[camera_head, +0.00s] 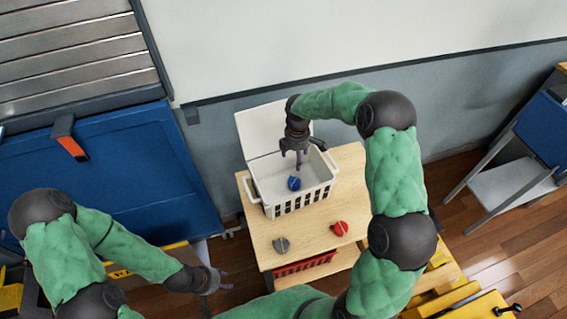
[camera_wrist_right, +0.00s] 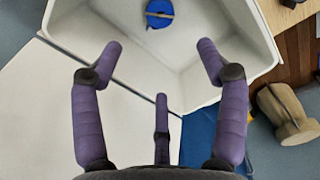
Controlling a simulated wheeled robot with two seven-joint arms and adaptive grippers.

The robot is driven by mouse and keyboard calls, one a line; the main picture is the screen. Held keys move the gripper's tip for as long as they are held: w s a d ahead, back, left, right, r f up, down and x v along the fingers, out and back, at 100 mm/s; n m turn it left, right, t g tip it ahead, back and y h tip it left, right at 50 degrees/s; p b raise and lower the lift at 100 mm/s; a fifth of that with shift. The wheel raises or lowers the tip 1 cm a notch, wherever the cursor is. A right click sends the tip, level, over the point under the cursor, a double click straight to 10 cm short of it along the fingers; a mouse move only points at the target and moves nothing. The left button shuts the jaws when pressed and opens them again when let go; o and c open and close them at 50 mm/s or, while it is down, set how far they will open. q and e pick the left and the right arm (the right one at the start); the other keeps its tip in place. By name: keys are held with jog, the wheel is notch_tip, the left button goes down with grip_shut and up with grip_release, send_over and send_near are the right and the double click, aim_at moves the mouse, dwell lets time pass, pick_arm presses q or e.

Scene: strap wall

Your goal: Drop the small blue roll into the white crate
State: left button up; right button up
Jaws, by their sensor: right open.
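The small blue roll (camera_head: 294,183) lies inside the white crate (camera_head: 328,187), on its floor. In the right wrist view the blue roll (camera_wrist_right: 159,13) shows at the top, inside the white crate (camera_wrist_right: 262,50). My right gripper (camera_head: 297,158) is above the crate, with its purple fingers (camera_wrist_right: 160,95) spread and nothing between them. The roll is apart from the fingers. My left gripper (camera_head: 219,281) is low at the left of the wooden table, away from the crate; its fingers are too small to tell whether they are open.
The crate stands on a small wooden table (camera_head: 262,236) with its lid (camera_head: 262,125) raised at the back. A grey roll (camera_head: 281,245) and a red roll (camera_head: 339,228) lie on the tabletop in front. A red basket (camera_head: 305,265) sits below. A folding chair (camera_head: 510,180) stands right.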

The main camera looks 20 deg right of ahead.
jog(key=shift+r, duration=0.1)
notch_tip(320, 180, up, 12)
dwell(0.5)
dwell(0.5)
